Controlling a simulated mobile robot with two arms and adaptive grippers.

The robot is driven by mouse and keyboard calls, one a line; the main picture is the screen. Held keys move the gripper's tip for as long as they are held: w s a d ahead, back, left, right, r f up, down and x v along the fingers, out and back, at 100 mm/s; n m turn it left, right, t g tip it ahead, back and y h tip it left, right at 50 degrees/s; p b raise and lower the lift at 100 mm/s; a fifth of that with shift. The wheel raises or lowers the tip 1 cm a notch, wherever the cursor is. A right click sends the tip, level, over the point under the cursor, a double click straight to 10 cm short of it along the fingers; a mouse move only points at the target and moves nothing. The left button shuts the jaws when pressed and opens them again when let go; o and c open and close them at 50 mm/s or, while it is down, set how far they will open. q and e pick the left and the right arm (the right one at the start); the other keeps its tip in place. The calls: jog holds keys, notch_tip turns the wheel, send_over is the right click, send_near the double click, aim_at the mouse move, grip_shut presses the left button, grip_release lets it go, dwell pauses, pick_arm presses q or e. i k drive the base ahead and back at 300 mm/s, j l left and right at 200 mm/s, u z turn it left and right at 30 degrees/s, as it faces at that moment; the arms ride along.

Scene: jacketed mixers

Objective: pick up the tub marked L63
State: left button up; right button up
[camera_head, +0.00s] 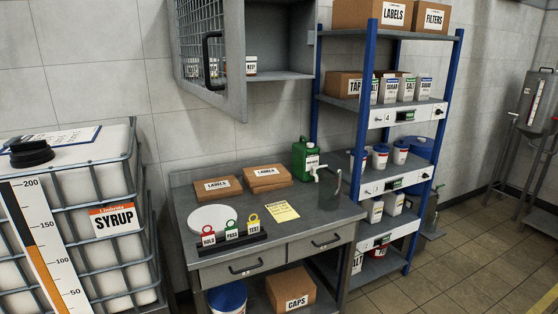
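No tub in the camera_head view has a readable L63 mark. White tubs with blue lids, one a white tub (400,154) and another a white tub (379,160), stand on the middle level of the blue-framed shelf rack (318,110). Their labels are too small to read. A small labelled jar (251,66) stands inside the open mesh-door cabinet (280,75). A container with red on it (381,246) sits low in the rack, partly hidden. Neither of my grippers is in view.
A grey workbench (330,210) holds boxes, a green jug (305,160), a white disc (212,218) and a tag stand (232,245). The cabinet's mesh door (212,60) hangs open above it. A caged SYRUP tank (70,220) stands left. Tiled floor (470,260) is clear at right.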

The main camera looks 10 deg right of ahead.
aim_at(399, 155)
jog(key=i+l, duration=0.15)
jog(key=l, duration=0.2)
jog(key=i+l, duration=0.2)
jog(key=i+l+u, duration=0.1)
jog(key=l, duration=0.35)
jog(key=i+l, duration=0.35)
jog(key=l, duration=0.3)
jog(key=i+l+u, duration=0.1)
jog(key=l, duration=0.25)
jog(key=i+l, duration=0.15)
jog(key=l, duration=0.2)
